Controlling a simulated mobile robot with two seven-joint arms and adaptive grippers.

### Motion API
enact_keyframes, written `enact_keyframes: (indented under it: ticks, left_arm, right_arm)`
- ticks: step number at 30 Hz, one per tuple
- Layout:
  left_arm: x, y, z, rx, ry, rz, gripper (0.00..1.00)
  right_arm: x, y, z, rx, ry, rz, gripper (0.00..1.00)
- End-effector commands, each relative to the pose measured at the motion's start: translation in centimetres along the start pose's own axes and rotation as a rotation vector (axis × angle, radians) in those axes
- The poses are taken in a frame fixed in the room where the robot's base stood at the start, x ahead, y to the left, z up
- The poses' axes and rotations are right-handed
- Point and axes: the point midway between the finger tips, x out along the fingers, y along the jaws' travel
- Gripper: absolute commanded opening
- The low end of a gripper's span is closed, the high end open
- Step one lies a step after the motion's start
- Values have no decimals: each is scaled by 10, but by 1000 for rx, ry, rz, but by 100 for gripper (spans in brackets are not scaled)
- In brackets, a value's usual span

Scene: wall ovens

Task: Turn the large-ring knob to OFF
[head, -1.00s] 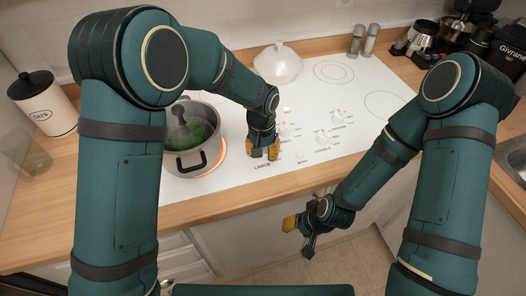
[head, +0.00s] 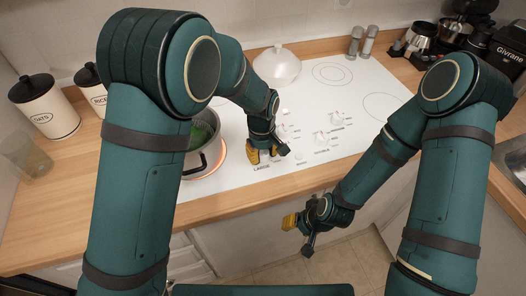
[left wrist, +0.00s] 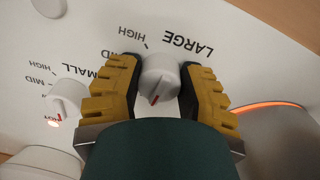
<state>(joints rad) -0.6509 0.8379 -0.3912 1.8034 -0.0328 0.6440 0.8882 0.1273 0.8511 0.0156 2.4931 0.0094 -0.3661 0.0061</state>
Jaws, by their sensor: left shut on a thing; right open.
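The white large-ring knob (left wrist: 160,76), beside the printed word LARGE, shows in the left wrist view between the yellow fingers of my left gripper. Its red mark points toward the lower left of that view. My left gripper (head: 267,154) is shut on this knob at the front of the white cooktop (head: 240,172). In the head view the fingers hide the knob. My right gripper (head: 299,234) is open and empty, in front of the counter's front edge and away from the cooktop.
A pot (head: 206,140) stands on a glowing orange ring left of my left gripper, partly hidden by my arm. The SMALL knob (left wrist: 67,96) is close beside the left finger in the wrist view. A white lidded dish (head: 277,68) stands behind.

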Motion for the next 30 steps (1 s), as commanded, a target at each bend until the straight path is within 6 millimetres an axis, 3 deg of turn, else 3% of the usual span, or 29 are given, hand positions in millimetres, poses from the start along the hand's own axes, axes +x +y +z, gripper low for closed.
enact_keyframes:
  ticks: [20, 21, 22, 23, 30]
  left_arm:
    - [3, -2, 3, -56, -6, -9, 3]
    - [3, -2, 3, -56, -6, -9, 55]
    - [3, -2, 3, -56, -6, -9, 66]
    - [3, -2, 3, -56, -5, -8, 72]
    - [1, -1, 1, -56, -1, -4, 72]
  right_arm:
    - [-1, 0, -1, 0, 2, 0, 47]
    - [-1, 0, -1, 0, 2, 0, 47]
    - [-1, 0, -1, 0, 2, 0, 47]
    - [-1, 0, -1, 0, 2, 0, 47]
    - [-1, 0, -1, 0, 2, 0, 47]
